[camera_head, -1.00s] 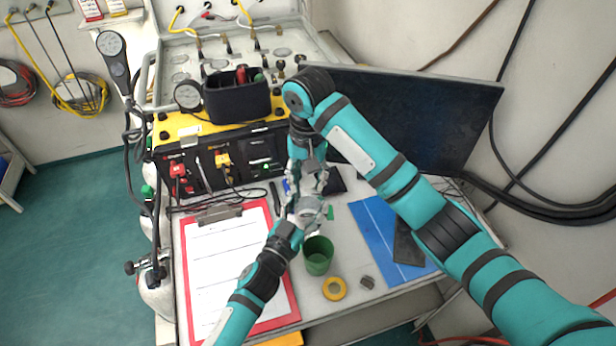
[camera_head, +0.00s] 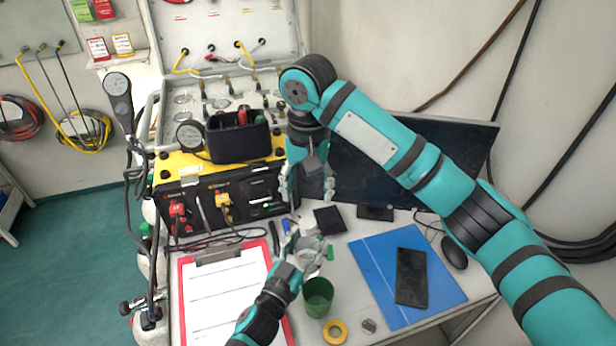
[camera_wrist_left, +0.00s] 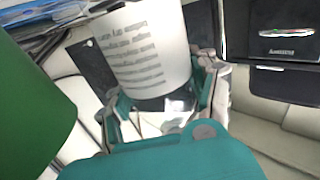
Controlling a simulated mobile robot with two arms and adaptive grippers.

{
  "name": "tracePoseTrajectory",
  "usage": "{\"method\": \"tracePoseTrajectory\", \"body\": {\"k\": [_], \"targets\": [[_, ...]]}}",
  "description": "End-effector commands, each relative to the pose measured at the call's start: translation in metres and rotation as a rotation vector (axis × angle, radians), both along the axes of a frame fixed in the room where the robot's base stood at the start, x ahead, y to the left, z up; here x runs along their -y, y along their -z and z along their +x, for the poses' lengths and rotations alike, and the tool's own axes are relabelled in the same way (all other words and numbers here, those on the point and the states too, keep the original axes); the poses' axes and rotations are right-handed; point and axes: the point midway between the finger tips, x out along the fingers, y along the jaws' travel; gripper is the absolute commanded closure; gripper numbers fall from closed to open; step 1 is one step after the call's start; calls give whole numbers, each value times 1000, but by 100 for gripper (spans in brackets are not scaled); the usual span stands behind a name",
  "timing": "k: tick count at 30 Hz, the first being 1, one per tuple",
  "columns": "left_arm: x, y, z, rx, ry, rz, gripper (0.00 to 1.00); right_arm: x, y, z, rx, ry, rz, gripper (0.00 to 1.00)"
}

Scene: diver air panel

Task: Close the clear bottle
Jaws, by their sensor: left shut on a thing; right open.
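The clear bottle (camera_head: 308,246) is held in my left gripper (camera_head: 306,250) above the desk, behind the green cup. In the left wrist view the bottle's white printed label (camera_wrist_left: 150,50) fills the space between the fingers (camera_wrist_left: 165,105). A small bright green piece (camera_head: 330,253) shows beside the bottle; I cannot tell what it is. My right gripper (camera_head: 308,188) is open above and behind the bottle, apart from it, with nothing visible between its fingers. The bottle's mouth is too small and covered to tell whether a cap is on it.
The green cup (camera_head: 318,291) stands in front of the bottle, with a yellow tape roll (camera_head: 335,331) nearby. A red clipboard (camera_head: 183,300) lies left, a blue folder (camera_head: 372,262) with a black phone (camera_head: 411,277) right. The yellow-topped panel (camera_head: 190,166) and monitor (camera_head: 400,165) stand behind.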

Motion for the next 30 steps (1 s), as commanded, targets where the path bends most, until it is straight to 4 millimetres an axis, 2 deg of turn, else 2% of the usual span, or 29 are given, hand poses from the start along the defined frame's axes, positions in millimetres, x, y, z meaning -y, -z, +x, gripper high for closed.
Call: {"method": "tracePoseTrajectory", "body": {"k": [1, 6, 16, 17, 23, 30], "targets": [[0, 0, 0, 1, 0, 0, 100, 0, -9, 1, 5, 0, -2, 41], [0, 0, 0, 1, 0, 0, 100, 0, -25, 1, 1, 1, -1, 41], [0, -1, 0, 1, 0, 0, 100, 0, -28, 0, -1, 0, 0, 41], [0, -1, 0, 1, 0, 0, 38, 0, -28, 0, -1, 0, 0, 41], [0, 0, 0, 1, 0, 0, 12, 0, -28, 0, -1, 0, 0, 41], [0, 0, 0, 0, 0, 0, 12, 0, -28, 0, -1, 0, 0, 41]]}}
